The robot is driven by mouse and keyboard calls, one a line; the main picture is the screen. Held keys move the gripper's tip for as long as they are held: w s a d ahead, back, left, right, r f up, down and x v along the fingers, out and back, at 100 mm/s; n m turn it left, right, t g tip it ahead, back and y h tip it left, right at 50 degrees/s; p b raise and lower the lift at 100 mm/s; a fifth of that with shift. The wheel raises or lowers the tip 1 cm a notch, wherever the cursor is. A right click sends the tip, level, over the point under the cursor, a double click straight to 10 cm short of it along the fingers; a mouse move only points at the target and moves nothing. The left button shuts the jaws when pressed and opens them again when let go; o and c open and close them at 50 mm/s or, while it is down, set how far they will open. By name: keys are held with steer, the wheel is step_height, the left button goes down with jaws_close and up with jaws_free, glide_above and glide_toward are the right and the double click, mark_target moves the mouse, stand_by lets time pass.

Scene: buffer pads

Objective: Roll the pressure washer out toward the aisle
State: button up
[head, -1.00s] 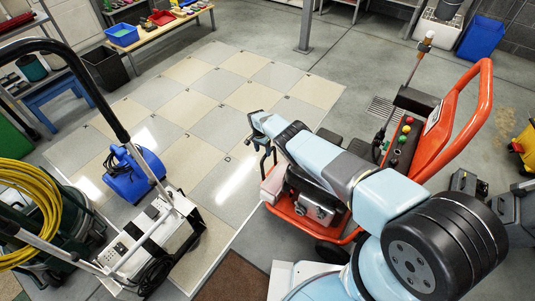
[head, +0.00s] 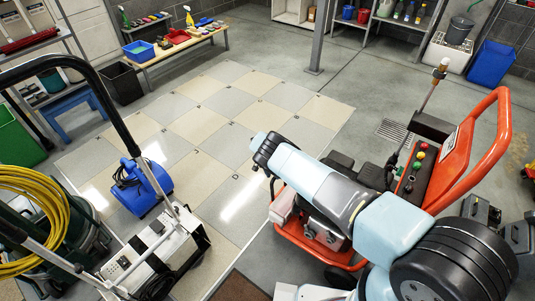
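The pressure washer is the orange-red wheeled machine (head: 443,168) on the right, with a tall looped push handle (head: 497,130) and a panel of coloured knobs. An upright lance stands beside its handle. My arm reaches across in front of it and hides part of its frame and wheels. My gripper (head: 262,158) is at the left end of the arm, above the tiled floor and left of the washer's front. It appears apart from the handle. Its fingers are dark and small, so their opening is unclear.
A blue blower (head: 143,186) stands on the tile pads (head: 205,122). A white wheeled machine (head: 150,255) and a yellow hose coil (head: 35,215) are at lower left. A workbench (head: 150,58) and a grey post (head: 316,40) stand behind. Grey floor beyond the tiles is open.

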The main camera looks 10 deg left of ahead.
steer(key=w+a+r, duration=0.1)
steer(key=w+r, duration=0.1)
steer(key=r, duration=0.3)
steer(key=w+a+r+y, duration=0.1)
steer(key=w+a+r, duration=0.1)
steer(key=r, duration=0.4)
steer(key=shift+w+a+m+t, duration=0.15)
steer(key=shift+w+m+t, duration=0.15)
steer(key=shift+w+m, duration=0.15)
